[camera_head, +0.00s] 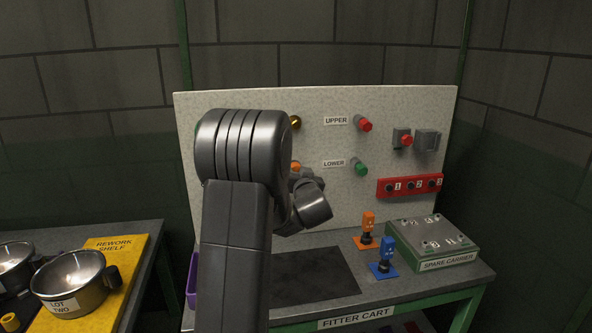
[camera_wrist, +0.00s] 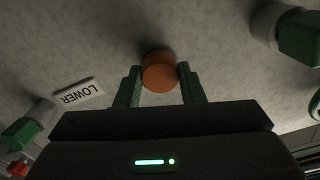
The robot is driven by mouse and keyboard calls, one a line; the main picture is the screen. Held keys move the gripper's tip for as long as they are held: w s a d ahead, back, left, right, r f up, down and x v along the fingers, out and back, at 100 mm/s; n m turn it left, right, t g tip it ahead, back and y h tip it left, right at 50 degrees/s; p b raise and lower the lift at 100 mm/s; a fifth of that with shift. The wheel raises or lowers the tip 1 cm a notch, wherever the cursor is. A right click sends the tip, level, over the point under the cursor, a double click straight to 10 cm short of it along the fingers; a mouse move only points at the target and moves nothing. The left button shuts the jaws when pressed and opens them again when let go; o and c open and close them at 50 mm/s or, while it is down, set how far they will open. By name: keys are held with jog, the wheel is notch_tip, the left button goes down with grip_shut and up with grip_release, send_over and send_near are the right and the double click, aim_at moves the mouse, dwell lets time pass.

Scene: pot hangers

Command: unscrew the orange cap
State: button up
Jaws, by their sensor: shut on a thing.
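The orange cap (camera_wrist: 160,72) is round and sits at the panel in the wrist view. My gripper (camera_wrist: 159,80) has one green finger on each side of the cap and is shut on it. In the head view only a small part of the orange cap (camera_head: 295,166) shows past my arm. My arm hides most of the gripper there. Whether the cap is loose on its mount cannot be told.
The red numbered rack (camera_head: 409,186) is at right. Orange (camera_head: 367,225) and blue (camera_head: 387,250) pieces stand near the SPARE CARRIER box (camera_head: 440,243).

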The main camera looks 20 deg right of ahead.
jog(key=n, duration=0.9)
jog(key=shift+s+a, duration=0.1)
jog(key=shift+s, duration=0.25)
jog(key=shift+b+v, duration=0.75)
jog(key=shift+v, duration=0.4)
jog(key=shift+s, duration=0.2)
jog(key=shift+b+v, duration=0.65)
jog(key=shift+v, duration=0.65)
